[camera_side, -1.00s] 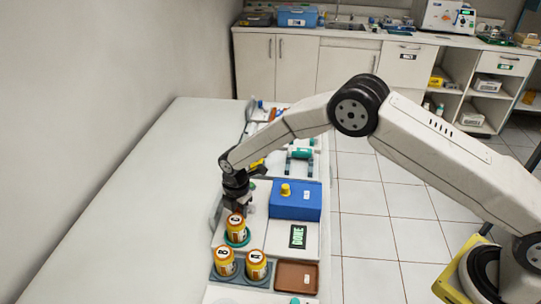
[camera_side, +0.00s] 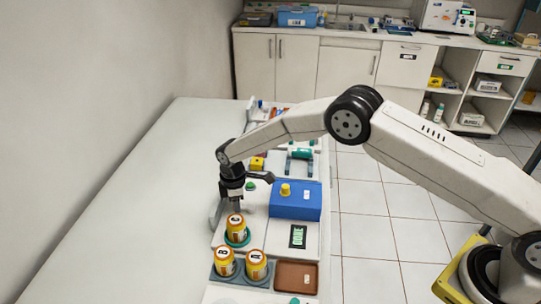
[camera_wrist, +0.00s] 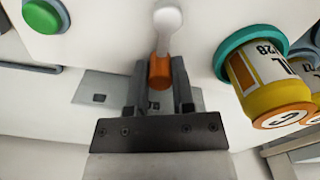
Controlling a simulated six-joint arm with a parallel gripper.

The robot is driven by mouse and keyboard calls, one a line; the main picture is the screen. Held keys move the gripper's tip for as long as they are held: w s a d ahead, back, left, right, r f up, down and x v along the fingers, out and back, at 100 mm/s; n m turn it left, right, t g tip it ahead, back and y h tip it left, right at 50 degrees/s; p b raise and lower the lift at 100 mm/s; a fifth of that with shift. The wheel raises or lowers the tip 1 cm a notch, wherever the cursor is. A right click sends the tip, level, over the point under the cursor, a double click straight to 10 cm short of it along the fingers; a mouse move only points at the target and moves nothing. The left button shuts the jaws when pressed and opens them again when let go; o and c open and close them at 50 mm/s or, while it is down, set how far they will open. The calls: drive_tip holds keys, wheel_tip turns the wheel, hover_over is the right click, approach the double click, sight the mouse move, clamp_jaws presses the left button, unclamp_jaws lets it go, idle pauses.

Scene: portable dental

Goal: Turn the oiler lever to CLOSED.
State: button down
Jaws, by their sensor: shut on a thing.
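A white lever (camera_wrist: 167,30) with an orange end (camera_wrist: 159,72) shows in the wrist view. My gripper (camera_wrist: 159,68) is shut on the orange end, one dark finger on each side. In the side view my gripper (camera_side: 236,202) points down at the left edge of the white panel, behind the bottle marked C (camera_side: 236,226). The lever cannot be made out there, and no readable OPEN or CLOSED mark shows. A green button (camera_wrist: 45,14) is at the upper left in the wrist view.
Bottle C stands close to my gripper, in a teal ring (camera_wrist: 232,50). Bottles B (camera_side: 224,262) and A (camera_side: 256,265) stand in front. A blue box (camera_side: 297,205) with a yellow knob and a DONE label (camera_side: 298,237) are to the right. The table's left side is clear.

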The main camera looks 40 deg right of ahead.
drive_tip(key=shift+w+d+m, duration=0.1)
drive_tip(key=shift+w+m, duration=0.1)
drive_tip(key=shift+m, duration=0.4)
drive_tip(key=shift+c, duration=2.4)
unclamp_jaws()
drive_tip(key=shift+r, duration=0.15)
drive_tip(key=shift+r, duration=3.8)
drive_tip(key=shift+d+r, duration=0.1)
